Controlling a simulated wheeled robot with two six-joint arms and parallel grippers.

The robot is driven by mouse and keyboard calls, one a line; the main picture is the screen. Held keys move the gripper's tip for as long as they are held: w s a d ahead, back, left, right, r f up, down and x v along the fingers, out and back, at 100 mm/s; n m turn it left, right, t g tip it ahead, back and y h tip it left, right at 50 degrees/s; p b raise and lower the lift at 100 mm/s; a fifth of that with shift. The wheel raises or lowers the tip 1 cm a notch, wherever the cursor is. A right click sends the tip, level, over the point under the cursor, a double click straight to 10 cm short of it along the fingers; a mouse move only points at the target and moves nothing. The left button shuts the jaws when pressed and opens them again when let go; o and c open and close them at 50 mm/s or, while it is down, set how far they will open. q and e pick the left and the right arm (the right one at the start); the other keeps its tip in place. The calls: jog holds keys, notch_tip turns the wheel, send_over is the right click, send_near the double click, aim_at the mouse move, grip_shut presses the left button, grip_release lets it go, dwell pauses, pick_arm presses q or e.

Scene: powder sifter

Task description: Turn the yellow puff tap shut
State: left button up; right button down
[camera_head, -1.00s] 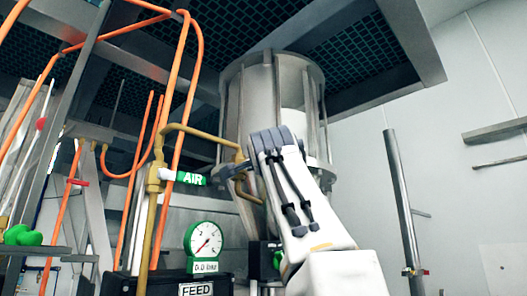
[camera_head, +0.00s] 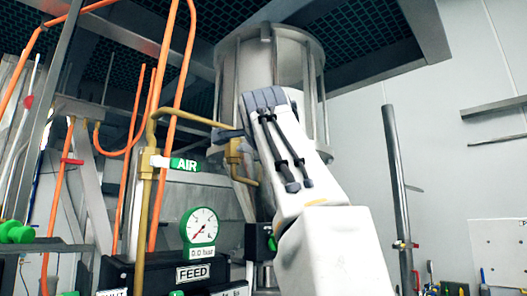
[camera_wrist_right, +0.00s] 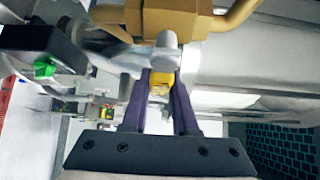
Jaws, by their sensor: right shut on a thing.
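The yellow tap handle (camera_wrist_right: 160,84) shows in the right wrist view as a small yellow piece between my purple fingers. My right gripper (camera_wrist_right: 163,78) is shut on it. A grey rounded metal piece (camera_wrist_right: 167,42) lies just above the fingertips, in front of a brass valve body (camera_wrist_right: 160,18). In the head view my right arm reaches up from the lower right, and my right gripper (camera_head: 232,134) is mostly hidden beside the brass fitting (camera_head: 234,150). The yellow handle cannot be made out there. My left gripper is not in view.
A brass pipe (camera_head: 146,205) with a green AIR label (camera_head: 184,164) stands left of my arm. Below is a green gauge (camera_head: 202,225) marked 0.0 bar, above a FEED label (camera_head: 195,274). The grey sifter drum (camera_head: 262,65) stands behind. Orange pipes (camera_head: 127,190) run at left.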

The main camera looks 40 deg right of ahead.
jog(key=c, duration=0.7)
grip_release()
jog(key=b+v, duration=0.2)
jog(key=v, duration=0.8)
jog(key=shift+s+a+b, duration=0.15)
jog(key=shift+s+b, duration=0.05)
jog(key=shift+b, duration=0.2)
jog(key=shift+f, duration=0.1)
